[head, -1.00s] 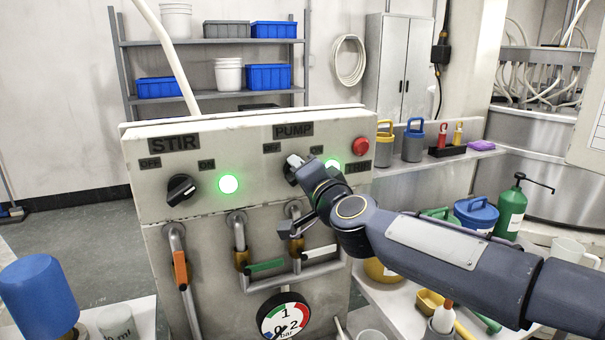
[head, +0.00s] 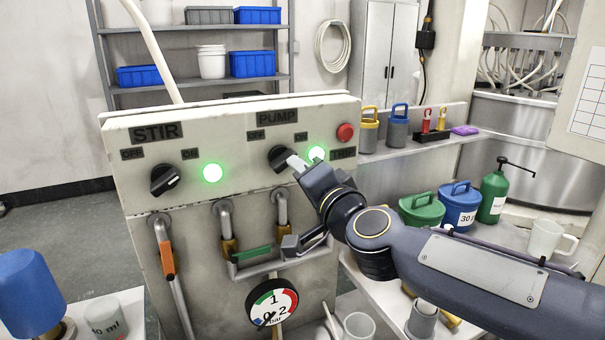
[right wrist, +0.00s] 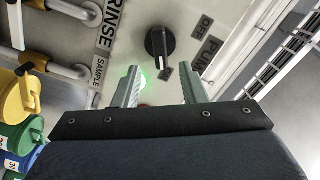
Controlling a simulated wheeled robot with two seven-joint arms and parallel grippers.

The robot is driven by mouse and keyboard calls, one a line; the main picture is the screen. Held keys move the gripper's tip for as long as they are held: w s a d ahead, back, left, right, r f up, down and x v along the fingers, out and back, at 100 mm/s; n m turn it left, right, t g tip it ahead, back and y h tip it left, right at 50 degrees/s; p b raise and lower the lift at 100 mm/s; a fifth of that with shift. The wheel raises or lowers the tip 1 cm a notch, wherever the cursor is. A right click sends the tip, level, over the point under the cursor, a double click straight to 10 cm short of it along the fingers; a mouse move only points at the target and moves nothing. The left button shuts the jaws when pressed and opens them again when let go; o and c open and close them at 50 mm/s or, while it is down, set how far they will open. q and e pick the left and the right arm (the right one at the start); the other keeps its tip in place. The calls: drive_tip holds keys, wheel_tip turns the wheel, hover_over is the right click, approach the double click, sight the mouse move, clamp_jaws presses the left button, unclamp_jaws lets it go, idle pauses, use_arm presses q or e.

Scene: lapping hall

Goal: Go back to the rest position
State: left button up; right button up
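My right gripper (head: 297,163) is in front of the control panel (head: 240,195), just right of the black PUMP knob (head: 280,158). In the right wrist view its two fingers (right wrist: 159,72) are spread apart with nothing between them. The PUMP knob (right wrist: 159,42) shows beyond the fingertips, apart from them. The green lamp (head: 316,153) beside the PUMP knob is lit. The STIR knob (head: 164,180) is turned at a slant, and its green lamp (head: 212,172) is lit. My left gripper is not in view.
Below the knobs are pipes with an orange lever (head: 167,260), a green lever (head: 252,253) and a pressure gauge (head: 271,305). A red button (head: 345,132) is at the panel's upper right. Green (head: 421,208) and blue (head: 459,206) lidded containers and a white mug (head: 549,240) stand on the right table.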

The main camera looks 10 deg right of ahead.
drive_tip(key=shift+s, duration=0.1)
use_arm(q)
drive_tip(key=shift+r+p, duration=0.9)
use_arm(e)
drive_tip(key=s+d+f+n+g, duration=0.3)
drive_tip(key=s+f+g, duration=0.3)
drive_tip(key=s+f, duration=0.6)
drive_tip(key=s+d+f+n+g, duration=0.3)
drive_tip(key=s+f+n+g, duration=0.2)
drive_tip(key=s+f, duration=0.7)
drive_tip(key=s+g, duration=0.1)
drive_tip(key=s, duration=0.2)
drive_tip(key=shift+s+d+f, duration=0.3)
drive_tip(key=shift+d+f, duration=0.05)
drive_tip(key=shift+w, duration=0.1)
